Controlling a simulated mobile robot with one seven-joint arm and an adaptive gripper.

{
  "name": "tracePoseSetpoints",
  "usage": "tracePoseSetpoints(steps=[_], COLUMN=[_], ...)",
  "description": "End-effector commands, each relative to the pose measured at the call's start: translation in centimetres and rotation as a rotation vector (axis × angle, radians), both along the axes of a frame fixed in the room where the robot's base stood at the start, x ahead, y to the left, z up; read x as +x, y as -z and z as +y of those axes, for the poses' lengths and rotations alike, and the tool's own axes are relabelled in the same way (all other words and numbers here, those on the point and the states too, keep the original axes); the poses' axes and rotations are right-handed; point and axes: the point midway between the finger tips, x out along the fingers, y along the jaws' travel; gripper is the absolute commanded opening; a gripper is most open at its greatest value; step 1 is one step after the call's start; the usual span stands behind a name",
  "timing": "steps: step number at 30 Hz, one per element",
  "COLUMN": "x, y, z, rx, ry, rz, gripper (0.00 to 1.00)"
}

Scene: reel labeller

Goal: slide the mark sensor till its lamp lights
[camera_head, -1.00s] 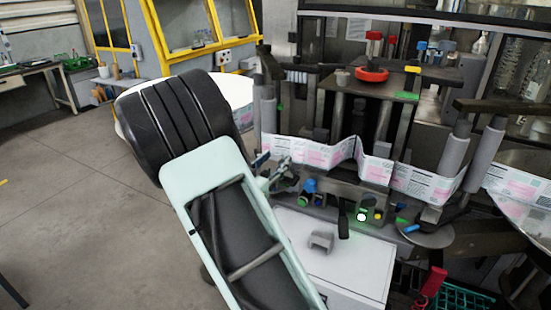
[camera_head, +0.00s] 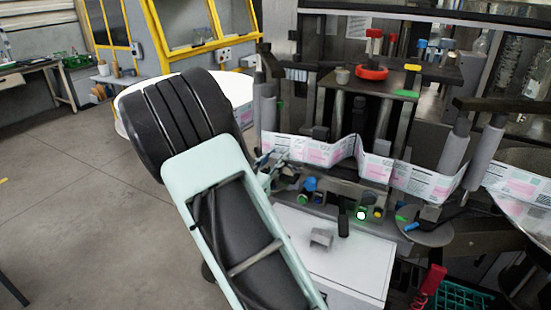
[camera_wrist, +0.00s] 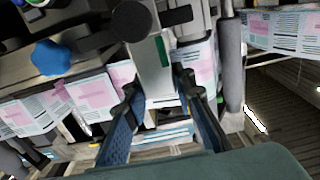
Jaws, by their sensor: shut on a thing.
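In the wrist view, a pale grey block with a green strip, which looks like the mark sensor (camera_wrist: 150,72), sits between the two dark fingers of my gripper (camera_wrist: 160,88). My gripper is shut on it. I cannot tell whether the green strip is its lamp or whether a lamp is lit. The printed label web (camera_wrist: 95,95) runs behind and beside the fingers. In the head view, my gripper (camera_head: 268,168) is at the left end of the label web (camera_head: 318,152); the sensor is mostly hidden there by my arm and too small to make out.
A blue knob (camera_wrist: 52,57) and a grey roller (camera_wrist: 232,65) flank the fingers in the wrist view. A white cabinet top (camera_head: 345,262) stands below.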

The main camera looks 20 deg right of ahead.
Motion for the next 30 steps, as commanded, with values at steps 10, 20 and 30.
tracePoseSetpoints(steps=[10, 20, 30], x=[-0.57, -0.55, -1.02], y=[0.01, 0.01, 0.04], z=[-0.43, -0.42, 0.43], rx=[0.0, 0.0, 0.001], ry=[0.0, 0.0, -0.003], rz=[0.0, 0.0, 0.001], gripper=[0.0, 0.42, 0.42])
